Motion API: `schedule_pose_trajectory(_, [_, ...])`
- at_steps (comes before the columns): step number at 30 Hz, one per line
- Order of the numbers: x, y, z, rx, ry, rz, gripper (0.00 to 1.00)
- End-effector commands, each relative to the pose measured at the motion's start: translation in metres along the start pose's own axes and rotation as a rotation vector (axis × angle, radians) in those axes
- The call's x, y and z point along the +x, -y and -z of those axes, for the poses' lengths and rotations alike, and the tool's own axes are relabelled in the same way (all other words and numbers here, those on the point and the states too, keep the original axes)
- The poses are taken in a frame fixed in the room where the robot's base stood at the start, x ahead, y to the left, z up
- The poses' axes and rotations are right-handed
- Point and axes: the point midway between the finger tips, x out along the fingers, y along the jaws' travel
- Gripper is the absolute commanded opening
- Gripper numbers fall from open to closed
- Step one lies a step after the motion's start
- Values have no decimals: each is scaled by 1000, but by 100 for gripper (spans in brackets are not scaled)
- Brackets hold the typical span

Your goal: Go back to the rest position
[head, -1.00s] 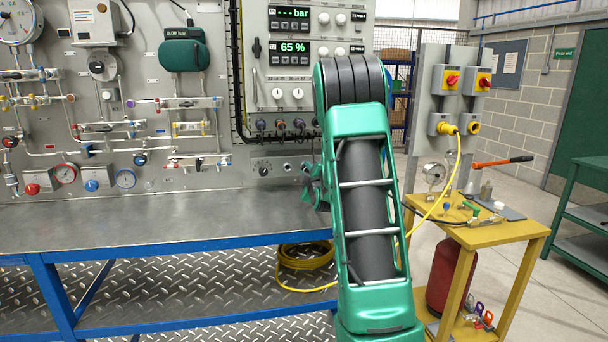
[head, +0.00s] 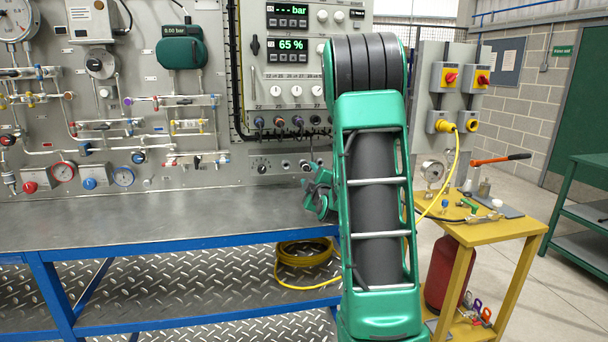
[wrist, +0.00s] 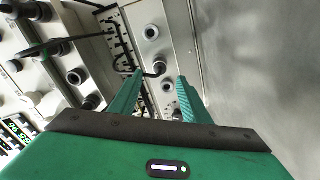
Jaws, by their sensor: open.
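My gripper (wrist: 160,85) is open in the wrist view, with two green fingers apart and nothing between them. Beyond the fingertips is the panel's lower grey strip with round black-rimmed fittings (wrist: 152,33). In the head view my green and black arm stands in front of the panel's right end and hides part of it. Only a bit of green and dark hardware of my wrist shows at the arm's left side, above the bench; the fingertips cannot be made out there.
The gauge panel (head: 200,110) stands behind a steel bench (head: 150,218) whose top is clear. A yellow hose (head: 300,262) lies coiled below. At right are a yellow table (head: 490,228) with small tools, a red cylinder (head: 447,278) and a switch post (head: 452,60).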

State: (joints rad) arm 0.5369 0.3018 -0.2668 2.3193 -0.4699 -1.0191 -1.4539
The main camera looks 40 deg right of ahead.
Motion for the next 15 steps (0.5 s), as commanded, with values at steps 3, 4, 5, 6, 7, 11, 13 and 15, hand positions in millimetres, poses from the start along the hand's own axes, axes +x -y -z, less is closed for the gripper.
schedule_pose_trajectory(3, [-16,0,0,1,1,1,43])
schedule_pose_trajectory(4, [-19,0,0,1,1,0,43])
schedule_pose_trajectory(5, [-22,0,0,0,0,0,43])
schedule_pose_trajectory(6, [-24,0,1,1,0,0,43])
schedule_pose_trajectory(7, [-26,0,1,0,0,0,43])
schedule_pose_trajectory(11, [-29,0,1,-1,0,-1,43])
schedule_pose_trajectory(13, [-29,0,1,-1,-1,-1,43])
schedule_pose_trajectory(15, [-29,0,1,-1,-1,0,43])
